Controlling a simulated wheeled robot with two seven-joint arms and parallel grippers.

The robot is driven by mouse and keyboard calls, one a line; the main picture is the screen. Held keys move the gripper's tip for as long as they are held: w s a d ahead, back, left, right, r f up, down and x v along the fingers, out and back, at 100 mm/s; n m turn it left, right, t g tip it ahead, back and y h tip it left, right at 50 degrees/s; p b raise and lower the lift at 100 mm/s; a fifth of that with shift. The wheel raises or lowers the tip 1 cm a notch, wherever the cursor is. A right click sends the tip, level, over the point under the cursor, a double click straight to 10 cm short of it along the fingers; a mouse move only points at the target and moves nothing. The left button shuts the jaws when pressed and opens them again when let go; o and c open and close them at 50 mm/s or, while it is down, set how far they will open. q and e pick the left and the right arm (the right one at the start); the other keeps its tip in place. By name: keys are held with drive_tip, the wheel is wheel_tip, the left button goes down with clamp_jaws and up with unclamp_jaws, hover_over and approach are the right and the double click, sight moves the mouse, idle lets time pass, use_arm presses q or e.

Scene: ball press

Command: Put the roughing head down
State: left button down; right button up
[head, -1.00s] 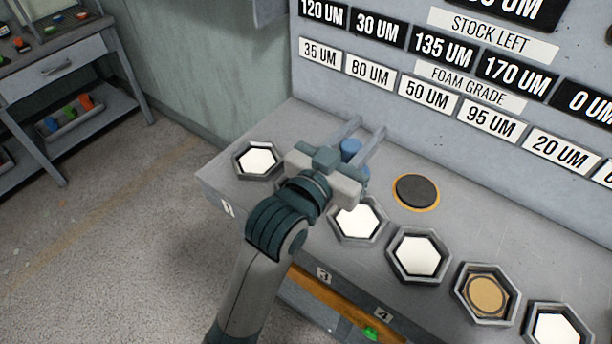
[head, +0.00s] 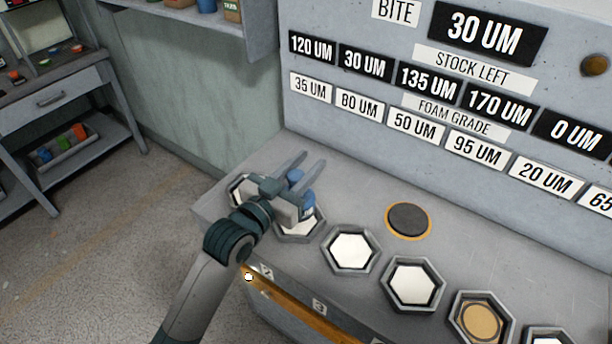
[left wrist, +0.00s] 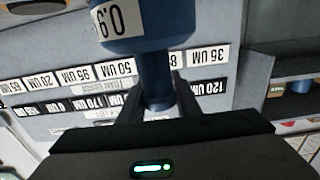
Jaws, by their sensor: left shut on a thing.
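My left gripper (head: 304,168) is shut on the roughing head, a blue tool (head: 296,176) that is mostly hidden by the gripper in the head view. The left wrist view shows its thick blue body (left wrist: 152,28), with a white number label, and a narrower blue neck between the fingers (left wrist: 158,92). In the head view the gripper is over the left end of the bench, by the two leftmost hexagonal nests. I cannot tell its exact height. My right gripper is not in view.
White-floored hexagonal nests (head: 350,252) line the bench front; one holds a tan disc (head: 479,321). A dark round pad (head: 408,220) with an orange rim lies behind them. A panel of number plates (head: 429,82) stands at the back. A drawer table (head: 55,100) is at left.

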use_arm(q)
drive_tip(key=shift+r, duration=0.1)
wheel_tip(320, 180, down, 3)
drive_tip(key=shift+r+p, duration=0.1)
drive_tip(key=shift+p, duration=0.25)
drive_tip(key=shift+f, duration=0.55)
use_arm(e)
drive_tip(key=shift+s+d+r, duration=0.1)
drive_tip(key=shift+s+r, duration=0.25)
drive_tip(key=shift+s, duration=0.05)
use_arm(q)
drive_tip(key=c, duration=1.7)
unclamp_jaws()
drive_tip(key=shift+f, duration=0.3)
drive_tip(key=shift+c, duration=0.2)
drive_tip(key=o, duration=0.4)
drive_tip(key=shift+o, duration=0.2)
drive_tip(key=shift+s+r, duration=0.1)
drive_tip(key=shift+r, duration=0.05)
